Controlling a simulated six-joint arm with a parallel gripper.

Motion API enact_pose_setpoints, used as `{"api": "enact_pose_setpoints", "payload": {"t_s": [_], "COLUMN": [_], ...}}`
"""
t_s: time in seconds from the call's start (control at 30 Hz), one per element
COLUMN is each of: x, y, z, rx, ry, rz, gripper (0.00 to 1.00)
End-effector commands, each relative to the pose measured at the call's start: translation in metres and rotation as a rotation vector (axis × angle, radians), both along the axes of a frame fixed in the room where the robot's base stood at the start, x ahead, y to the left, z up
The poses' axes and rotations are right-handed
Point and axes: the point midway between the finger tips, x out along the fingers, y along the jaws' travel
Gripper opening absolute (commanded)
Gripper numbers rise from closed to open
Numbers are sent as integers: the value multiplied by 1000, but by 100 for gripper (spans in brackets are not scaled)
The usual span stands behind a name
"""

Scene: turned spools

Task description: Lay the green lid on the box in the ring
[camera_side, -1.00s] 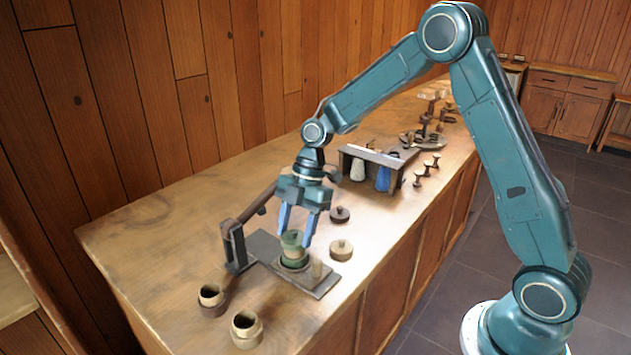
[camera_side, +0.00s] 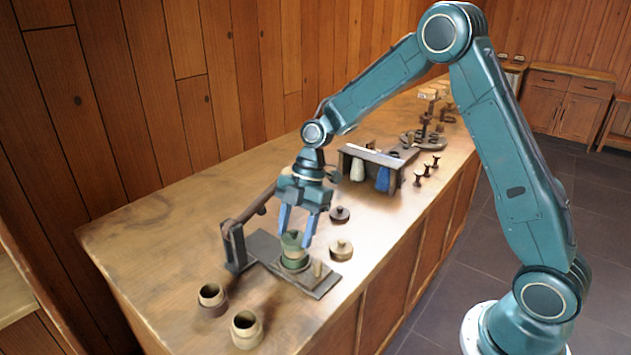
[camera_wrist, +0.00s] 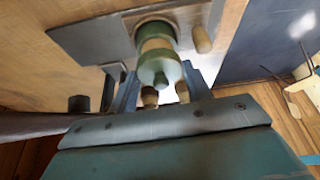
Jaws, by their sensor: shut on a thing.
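The green lid (camera_side: 291,241) with its small knob is between the fingers of my gripper (camera_side: 295,238). It also shows in the wrist view (camera_wrist: 159,68). My gripper is shut on it, directly over the pale box (camera_wrist: 155,45). The box stands upright in the green ring (camera_side: 294,265) on the dark plate. Lid and box look very close and roughly in line; I cannot tell whether they touch. The lid hides most of the box's top.
A small pale peg (camera_side: 317,268) stands on the plate right of the ring. A dark post with an arm (camera_side: 234,246) is at its left. Two loose lids (camera_side: 341,249) lie to the right. Two open pots (camera_side: 246,329) stand at the front left.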

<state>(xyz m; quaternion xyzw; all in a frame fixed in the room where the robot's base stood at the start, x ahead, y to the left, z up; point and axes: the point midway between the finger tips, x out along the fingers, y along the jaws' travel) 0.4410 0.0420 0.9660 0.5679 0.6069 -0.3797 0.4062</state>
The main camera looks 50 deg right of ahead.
Motion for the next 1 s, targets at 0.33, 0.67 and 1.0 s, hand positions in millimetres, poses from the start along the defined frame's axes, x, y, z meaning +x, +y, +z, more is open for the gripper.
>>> {"api": "enact_pose_setpoints", "payload": {"t_s": [0.33,0.67,1.0], "x": [0,0,0], "y": [0,0,0], "z": [-5,-6,-6], "rx": [0,0,0], "ry": [1,1,0], "rz": [0,0,0], "gripper": [28,28,28]}}
